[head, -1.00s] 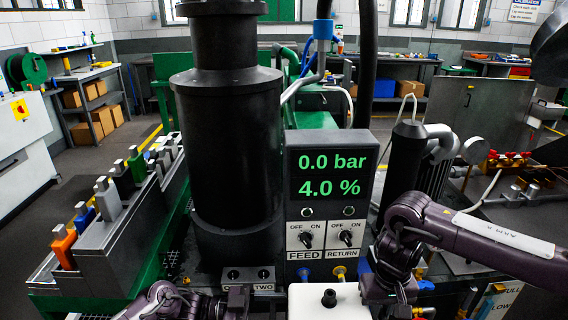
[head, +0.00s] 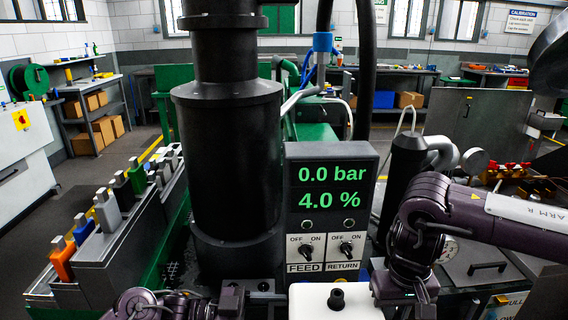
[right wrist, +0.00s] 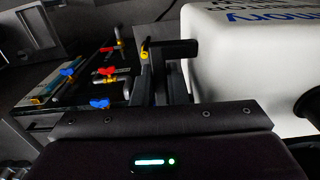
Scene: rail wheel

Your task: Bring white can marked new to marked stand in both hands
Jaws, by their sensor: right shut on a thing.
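The white can (head: 338,303) with a black cap is at the bottom middle of the head view, cut off by the lower edge. It also fills the upper right of the right wrist view (right wrist: 255,65), where part of its blue lettering shows. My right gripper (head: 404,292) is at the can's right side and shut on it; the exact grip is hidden. My left gripper (head: 232,303) is at the can's left, low in the picture; its fingertips are partly cut off and I cannot tell whether it holds the can. I cannot make out the marked stand.
A tall black cylinder (head: 232,170) and a control panel (head: 331,195) reading 0.0 bar and 4.0 % stand directly behind the can. A grey rack (head: 115,245) with coloured blocks is on the left. Valves and a gauge (head: 474,160) are on the right.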

